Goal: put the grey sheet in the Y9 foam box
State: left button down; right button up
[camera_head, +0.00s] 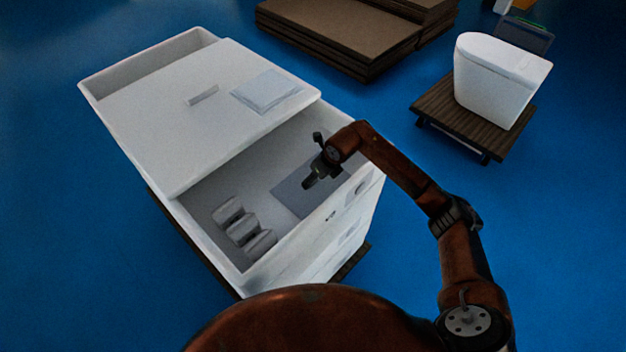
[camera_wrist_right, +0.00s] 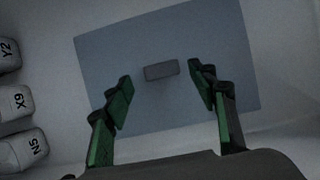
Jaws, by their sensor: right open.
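A flat grey sheet (camera_head: 290,197) lies on the floor of the open front part of a large white foam box (camera_head: 222,252). In the right wrist view the sheet (camera_wrist_right: 215,45) has a small grey block (camera_wrist_right: 161,70) in its middle. My right gripper (camera_head: 313,173) is inside the box opening, above the sheet. In the wrist view its open, empty fingers (camera_wrist_right: 160,86) are on either side of the block, and contact cannot be told. No Y9 mark is readable on the white box. My left gripper is not in view.
Several grey labelled pieces (camera_head: 243,224) stand left of the sheet; labels look like Y2, X9 and N5. A white lid (camera_head: 165,135) covers the box's middle, bearing a grey bar (camera_head: 202,95) and pale square (camera_head: 267,90).

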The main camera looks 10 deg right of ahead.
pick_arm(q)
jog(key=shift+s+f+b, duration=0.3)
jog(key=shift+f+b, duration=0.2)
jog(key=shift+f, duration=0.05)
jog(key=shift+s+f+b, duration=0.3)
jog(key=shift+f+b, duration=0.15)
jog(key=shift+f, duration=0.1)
pick_arm(e)
jog(key=v, duration=0.9)
jog(key=shift+r, duration=0.3)
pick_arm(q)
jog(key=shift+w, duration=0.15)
pick_arm(e)
jog(key=shift+s, duration=0.1)
